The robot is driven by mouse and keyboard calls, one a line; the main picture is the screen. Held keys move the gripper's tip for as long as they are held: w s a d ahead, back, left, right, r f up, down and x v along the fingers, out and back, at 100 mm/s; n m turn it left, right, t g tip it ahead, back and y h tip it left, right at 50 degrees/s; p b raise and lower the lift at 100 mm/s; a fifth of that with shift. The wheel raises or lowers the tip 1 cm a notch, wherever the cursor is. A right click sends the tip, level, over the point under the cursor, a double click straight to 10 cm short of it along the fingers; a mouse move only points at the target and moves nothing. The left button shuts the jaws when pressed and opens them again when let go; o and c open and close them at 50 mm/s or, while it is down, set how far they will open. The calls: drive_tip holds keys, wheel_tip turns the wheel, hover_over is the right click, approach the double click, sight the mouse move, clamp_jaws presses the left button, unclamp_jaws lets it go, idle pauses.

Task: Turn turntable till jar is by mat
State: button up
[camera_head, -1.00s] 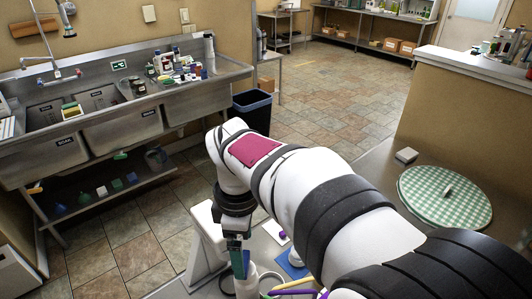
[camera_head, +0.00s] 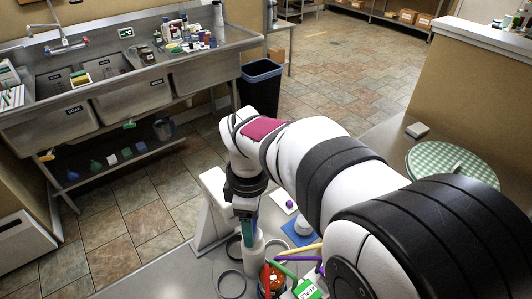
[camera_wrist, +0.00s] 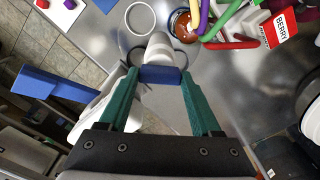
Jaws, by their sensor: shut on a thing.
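My gripper (camera_head: 247,236) points down at the near left of the metal worktop. In the wrist view its teal fingers close on a blue bar-like piece (camera_wrist: 160,75). A white bottle-shaped body (camera_wrist: 160,48) stands just beyond; I cannot tell if the two are joined. A small jar with red-orange contents (camera_head: 273,278) is right of the gripper and also shows at the top of the wrist view (camera_wrist: 181,24). A blue mat (camera_head: 292,235) lies further back, partly behind my arm, with a white round object (camera_head: 304,224) on it. I cannot make out the turntable for certain.
A green checked disc (camera_head: 430,160) is at the right, partly behind my arm. A small purple-topped item (camera_head: 289,204) sits by the mat.

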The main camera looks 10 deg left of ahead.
clamp_jaws()
drive_tip(key=shift+n, duration=9)
drive_tip(key=o, duration=1.3)
unclamp_jaws()
